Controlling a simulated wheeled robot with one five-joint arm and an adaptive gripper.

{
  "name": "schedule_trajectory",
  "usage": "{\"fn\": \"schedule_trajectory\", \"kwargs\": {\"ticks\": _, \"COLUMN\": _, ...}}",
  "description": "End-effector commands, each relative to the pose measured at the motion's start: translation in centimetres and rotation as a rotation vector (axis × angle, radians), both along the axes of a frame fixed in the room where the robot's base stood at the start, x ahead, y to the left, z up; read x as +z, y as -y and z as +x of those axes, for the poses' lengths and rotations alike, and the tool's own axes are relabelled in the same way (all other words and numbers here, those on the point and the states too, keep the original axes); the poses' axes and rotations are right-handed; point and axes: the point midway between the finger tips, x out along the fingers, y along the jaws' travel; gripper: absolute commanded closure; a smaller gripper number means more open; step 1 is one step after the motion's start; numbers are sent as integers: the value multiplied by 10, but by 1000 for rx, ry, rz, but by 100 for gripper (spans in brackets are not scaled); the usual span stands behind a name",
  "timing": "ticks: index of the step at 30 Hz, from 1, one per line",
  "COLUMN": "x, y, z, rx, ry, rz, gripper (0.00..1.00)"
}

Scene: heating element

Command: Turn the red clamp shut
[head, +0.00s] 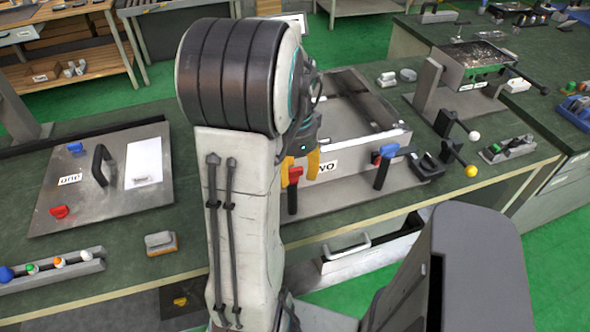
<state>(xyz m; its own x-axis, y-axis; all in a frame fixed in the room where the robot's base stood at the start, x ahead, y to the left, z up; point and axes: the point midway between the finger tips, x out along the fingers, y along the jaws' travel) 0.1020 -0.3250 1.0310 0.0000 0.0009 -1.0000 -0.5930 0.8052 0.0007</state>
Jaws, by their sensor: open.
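A red clamp (295,175) with a red top and a dark upright body stands at the front of the grey metal box marked with a label ending in "VO" (326,168). My gripper (300,168) has yellow fingers, which show at the left and right of the clamp's red top. It is open. Whether the fingers touch the clamp cannot be told. My arm hides part of the gripper and the left side of the box.
A blue clamp (385,165) stands at the right of the box front. Levers with a white knob (474,136) and a yellow knob (470,171) stick out further right. A row of coloured balls (58,262) and a small block (160,243) lie at the left front.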

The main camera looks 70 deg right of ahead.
Motion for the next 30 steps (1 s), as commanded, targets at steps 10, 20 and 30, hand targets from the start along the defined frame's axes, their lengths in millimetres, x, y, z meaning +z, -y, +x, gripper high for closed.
{"fn": "schedule_trajectory", "kwargs": {"ticks": 10, "x": 0, "y": 0, "z": 0, "rx": 0, "ry": 0, "rz": 0, "gripper": 59}}
{"fn": "schedule_trajectory", "kwargs": {"ticks": 20, "x": 0, "y": 0, "z": 0, "rx": 0, "ry": 1, "rz": -1, "gripper": 89}}
{"fn": "schedule_trajectory", "kwargs": {"ticks": 30, "x": 0, "y": 0, "z": 0, "rx": 0, "ry": 1, "rz": -1, "gripper": 100}}
